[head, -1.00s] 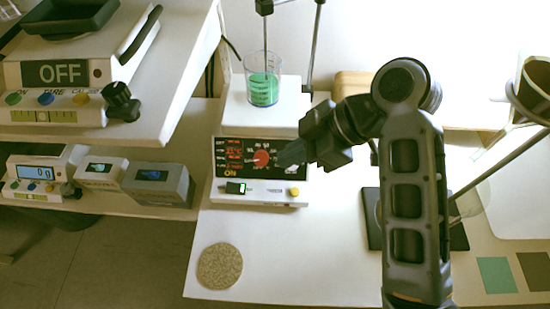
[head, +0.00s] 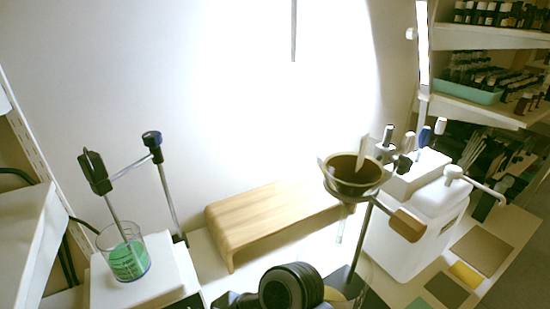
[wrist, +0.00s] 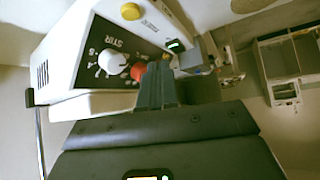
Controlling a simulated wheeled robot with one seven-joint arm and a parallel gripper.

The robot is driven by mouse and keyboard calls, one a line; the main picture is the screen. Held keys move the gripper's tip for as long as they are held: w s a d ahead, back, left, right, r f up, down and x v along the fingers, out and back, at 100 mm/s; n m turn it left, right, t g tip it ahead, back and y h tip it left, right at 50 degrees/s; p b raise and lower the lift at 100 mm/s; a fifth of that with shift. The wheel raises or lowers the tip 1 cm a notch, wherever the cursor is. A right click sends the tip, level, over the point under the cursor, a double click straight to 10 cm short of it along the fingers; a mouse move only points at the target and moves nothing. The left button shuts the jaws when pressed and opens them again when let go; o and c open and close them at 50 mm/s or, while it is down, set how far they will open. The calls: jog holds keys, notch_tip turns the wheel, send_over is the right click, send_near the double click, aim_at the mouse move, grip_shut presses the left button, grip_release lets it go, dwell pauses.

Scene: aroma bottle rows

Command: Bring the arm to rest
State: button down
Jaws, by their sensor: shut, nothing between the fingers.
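My gripper (wrist: 158,82) shows in the wrist view with its two dark fingers together and nothing between them. It points at the front of a white stirrer (wrist: 125,45), whose panel has a white knob (wrist: 112,62) and a red knob (wrist: 138,71). The fingertips are just right of the red knob in that view; I cannot tell how large the gap is. In the head view a dark joint of my arm shows at the bottom edge, and the fingertips are not seen there.
A beaker of green liquid (head: 128,260) stands on the stirrer, with a probe dipping in. A wooden stand (head: 270,215), a funnel on a support (head: 354,182) and a white container (head: 412,225) stand to the right. Bottle shelves (head: 490,38) are at far right.

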jog(key=s+d+f+m+t, duration=0.1)
jog(key=f+m, duration=0.1)
jog(key=s+d+f+m+t, duration=0.1)
jog(key=d+m+t, duration=0.1)
jog(key=s+d+f+m+t, duration=0.1)
jog(key=d+f, duration=0.1)
jog(key=shift+d+f+m+y, duration=0.15)
jog(key=shift+f+m+y, duration=0.15)
jog(key=shift+m, duration=0.1)
jog(key=d+m+t, duration=0.1)
jog(key=s+d+f+m+t, duration=0.1)
jog(key=d, duration=0.1)
jog(key=s+d+m, duration=0.1)
jog(key=shift+d+f+t+h, duration=0.2)
jog(key=shift+f+t+h, duration=0.2)
jog(key=s+d+m+t+h, duration=0.4)
jog(key=s+d+m, duration=0.25)
jog(key=d, duration=0.45)
jog(key=s+d+r+m+t+h, duration=0.4)
jog(key=s+d+r, duration=0.9)
jog(key=r, duration=0.4)
jog(key=shift+s+d+t+h, duration=0.3)
jog(key=shift+s+t, duration=0.1)
jog(key=shift+t, duration=0.5)
jog(key=c, duration=1.9)
grip_release()
